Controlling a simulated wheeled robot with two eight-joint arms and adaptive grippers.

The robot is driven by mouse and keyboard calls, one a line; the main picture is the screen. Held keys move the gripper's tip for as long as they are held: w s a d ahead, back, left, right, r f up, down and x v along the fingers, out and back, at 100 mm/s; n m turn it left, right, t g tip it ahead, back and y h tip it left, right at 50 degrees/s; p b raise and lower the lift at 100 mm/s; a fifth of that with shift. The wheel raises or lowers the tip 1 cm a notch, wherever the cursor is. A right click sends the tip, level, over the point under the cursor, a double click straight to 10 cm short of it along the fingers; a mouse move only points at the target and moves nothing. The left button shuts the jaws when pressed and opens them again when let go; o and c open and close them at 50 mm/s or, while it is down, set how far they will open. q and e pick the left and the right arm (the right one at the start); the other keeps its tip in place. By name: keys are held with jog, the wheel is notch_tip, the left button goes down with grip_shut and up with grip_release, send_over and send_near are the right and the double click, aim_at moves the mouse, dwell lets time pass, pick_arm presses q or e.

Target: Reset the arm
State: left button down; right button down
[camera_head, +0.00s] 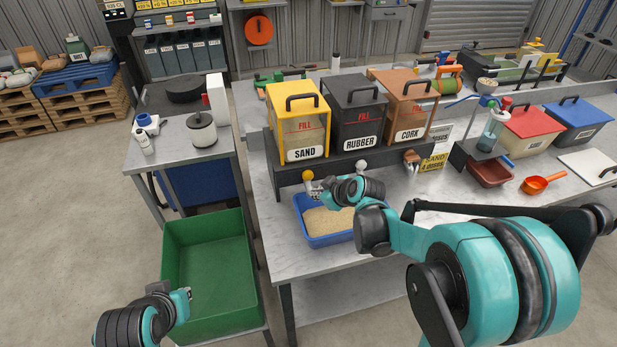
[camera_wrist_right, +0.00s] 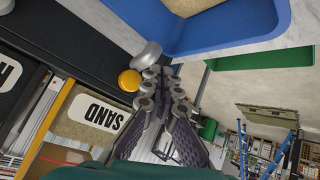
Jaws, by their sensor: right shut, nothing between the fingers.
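My right gripper (camera_head: 318,190) is in front of the dispenser stand, beside the yellow knob (camera_head: 307,175) under the sand bin (camera_head: 300,120). In the right wrist view its fingers (camera_wrist_right: 165,78) are together and empty, close to the yellow knob (camera_wrist_right: 129,80) and a grey knob (camera_wrist_right: 147,53). I cannot tell whether they touch a knob. The blue tray (camera_head: 313,240) holds sand below the gripper; my right arm hides part of it. My left gripper (camera_head: 184,294) is low at the left, over the green bin's near left side; its fingers are too small to read.
The rubber bin (camera_head: 357,115) and cork bin (camera_head: 405,100) stand beside the sand bin. An empty green bin (camera_head: 210,255) stands left of the table. A red-brown tray (camera_head: 490,173) and orange scoop (camera_head: 542,184) lie at the right. The table's front left corner is clear.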

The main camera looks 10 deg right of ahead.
jog(key=shift+s, duration=0.6)
jog(key=s+r+m+g+h, duration=0.1)
jog(key=s+r+m+h, duration=0.2)
jog(key=s, duration=2)
jog(key=r+m, duration=0.1)
jog(key=m, duration=0.3)
jog(key=shift+s+m+g, duration=0.35)
jog(key=shift+m+g, duration=0.05)
jog(key=shift+r, duration=0.1)
dwell(1.0)
